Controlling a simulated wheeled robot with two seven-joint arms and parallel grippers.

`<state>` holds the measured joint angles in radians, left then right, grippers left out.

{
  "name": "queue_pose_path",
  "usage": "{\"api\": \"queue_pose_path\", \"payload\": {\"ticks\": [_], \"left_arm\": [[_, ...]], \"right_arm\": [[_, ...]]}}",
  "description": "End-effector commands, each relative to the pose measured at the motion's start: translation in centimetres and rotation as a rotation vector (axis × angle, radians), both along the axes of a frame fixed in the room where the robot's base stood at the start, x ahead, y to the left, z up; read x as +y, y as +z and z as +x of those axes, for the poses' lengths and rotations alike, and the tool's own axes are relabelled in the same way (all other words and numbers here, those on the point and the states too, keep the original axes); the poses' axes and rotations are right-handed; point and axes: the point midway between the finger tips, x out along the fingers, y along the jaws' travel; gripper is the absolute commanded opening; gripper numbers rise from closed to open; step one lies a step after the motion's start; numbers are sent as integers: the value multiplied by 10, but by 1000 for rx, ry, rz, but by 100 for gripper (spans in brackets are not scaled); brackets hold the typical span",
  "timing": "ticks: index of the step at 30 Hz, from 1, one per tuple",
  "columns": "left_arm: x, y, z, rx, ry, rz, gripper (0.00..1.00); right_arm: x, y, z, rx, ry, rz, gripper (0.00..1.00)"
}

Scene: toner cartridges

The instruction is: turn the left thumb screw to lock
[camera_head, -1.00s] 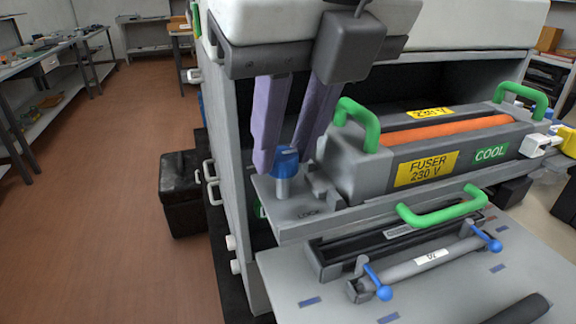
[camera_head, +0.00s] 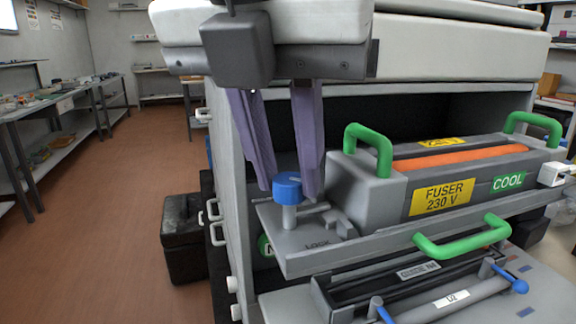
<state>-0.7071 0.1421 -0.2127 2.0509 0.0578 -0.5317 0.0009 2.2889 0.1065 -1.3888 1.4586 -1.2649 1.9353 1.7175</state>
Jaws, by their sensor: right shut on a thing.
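The left thumb screw has a blue knob (camera_head: 287,184) on a grey post, standing at the left front corner of the grey fuser shelf (camera_head: 297,262). The word LOCK is on the shelf beside the post. My right gripper (camera_head: 288,188) reaches down from above, with one purple finger on each side of the knob. It is shut on the knob. A short grey bar shows to the right of the post, partly behind a finger. The fuser unit (camera_head: 395,208), with green handles and a yellow label, sits on the shelf. My left gripper is not in view.
A green handle (camera_head: 462,243) stands at the front of the shelf. Below it is a tray with a grey roller (camera_head: 470,296) and blue-tipped levers. A black case (camera_head: 184,240) stands on the floor at left.

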Motion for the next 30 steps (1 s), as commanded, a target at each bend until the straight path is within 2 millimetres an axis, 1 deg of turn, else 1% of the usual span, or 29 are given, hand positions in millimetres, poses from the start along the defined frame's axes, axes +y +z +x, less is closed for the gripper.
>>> {"api": "queue_pose_path", "payload": {"ticks": [7,19,20,21,23,30], "left_arm": [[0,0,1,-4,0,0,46],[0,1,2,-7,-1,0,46],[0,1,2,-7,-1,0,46],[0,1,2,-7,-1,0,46],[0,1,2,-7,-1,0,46],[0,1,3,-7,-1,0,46]], "right_arm": [[0,1,1,-3,-49,1,2],[0,1,1,-3,-54,1,2],[0,1,1,-3,-54,1,26],[0,1,1,-3,-54,1,33],[0,1,1,-1,-53,1,43],[0,0,0,0,-52,1,43]]}}
